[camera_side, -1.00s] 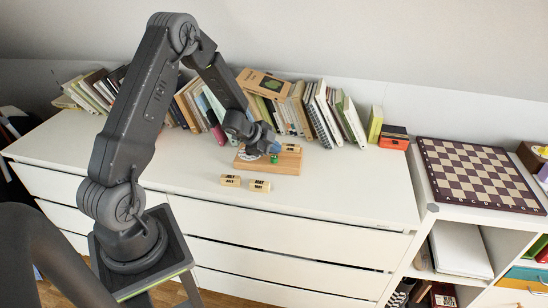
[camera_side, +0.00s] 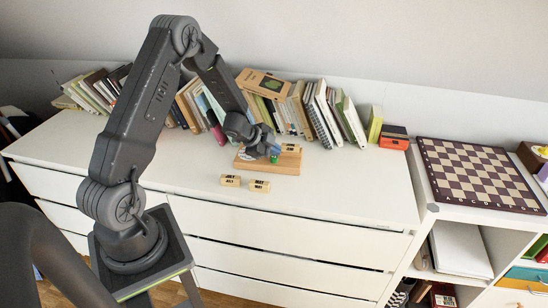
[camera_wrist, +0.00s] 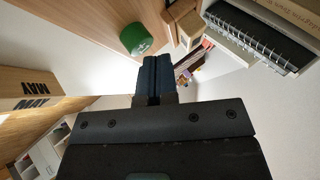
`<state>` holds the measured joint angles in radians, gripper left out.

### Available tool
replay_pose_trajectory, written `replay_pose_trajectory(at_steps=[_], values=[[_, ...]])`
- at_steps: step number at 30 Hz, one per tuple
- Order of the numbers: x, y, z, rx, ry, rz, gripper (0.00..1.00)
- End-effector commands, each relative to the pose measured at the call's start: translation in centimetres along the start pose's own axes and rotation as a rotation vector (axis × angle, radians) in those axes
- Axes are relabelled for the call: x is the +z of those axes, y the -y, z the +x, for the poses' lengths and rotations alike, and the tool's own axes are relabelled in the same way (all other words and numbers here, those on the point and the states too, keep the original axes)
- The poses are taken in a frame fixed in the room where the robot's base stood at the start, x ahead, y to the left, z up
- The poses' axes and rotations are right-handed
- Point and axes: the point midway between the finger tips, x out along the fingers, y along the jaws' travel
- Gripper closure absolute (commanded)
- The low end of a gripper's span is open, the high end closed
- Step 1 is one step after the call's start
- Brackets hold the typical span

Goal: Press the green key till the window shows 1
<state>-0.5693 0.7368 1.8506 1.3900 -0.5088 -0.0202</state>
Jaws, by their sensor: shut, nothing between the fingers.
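The green key (camera_side: 274,160) stands on a wooden base (camera_side: 285,168) on the white dresser top. In the wrist view the green key (camera_wrist: 137,38) lies just beyond and slightly left of my fingertips. My gripper (camera_side: 274,150) is shut and empty, its blue fingertips right above or at the key in the side view. The closed fingers (camera_wrist: 152,72) also show in the wrist view. I cannot tell whether they touch the key. I cannot read any number in a window; my gripper covers part of the base.
A row of books (camera_side: 300,108) stands behind. The dresser top (camera_side: 350,190) to the right is clear.

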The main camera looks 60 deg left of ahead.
Motion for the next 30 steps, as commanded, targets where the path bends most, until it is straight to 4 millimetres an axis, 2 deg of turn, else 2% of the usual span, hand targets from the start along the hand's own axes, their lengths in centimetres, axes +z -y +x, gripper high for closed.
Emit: replay_pose_trajectory(at_steps=[30], values=[[0.6, -0.58, 0.8, 0.0, 0.0, -0.001, 1.0]])
